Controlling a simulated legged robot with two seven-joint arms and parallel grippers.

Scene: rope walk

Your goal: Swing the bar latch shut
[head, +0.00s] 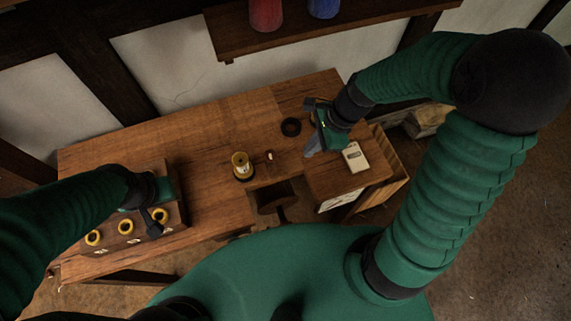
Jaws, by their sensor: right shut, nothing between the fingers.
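I cannot make out the bar latch for certain. A small cream block or plate (355,157) with a dark detail on top lies on the right end of the wooden bench (215,130), and its fittings are too small to read. My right gripper (312,150) is shut and empty, pointing down just left of the cream piece. It hides the bench top beneath it. My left gripper (152,222) is over the board at the bench's left end, and its fingers are too small and dark to read.
Several yellow rings (126,227) sit on the left board. A yellow-and-dark canister (241,166), a small peg-like piece (270,156) and a dark ring (291,127) stand mid-bench. A shelf (340,28) with red and blue items hangs behind. The bench's middle-left is clear.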

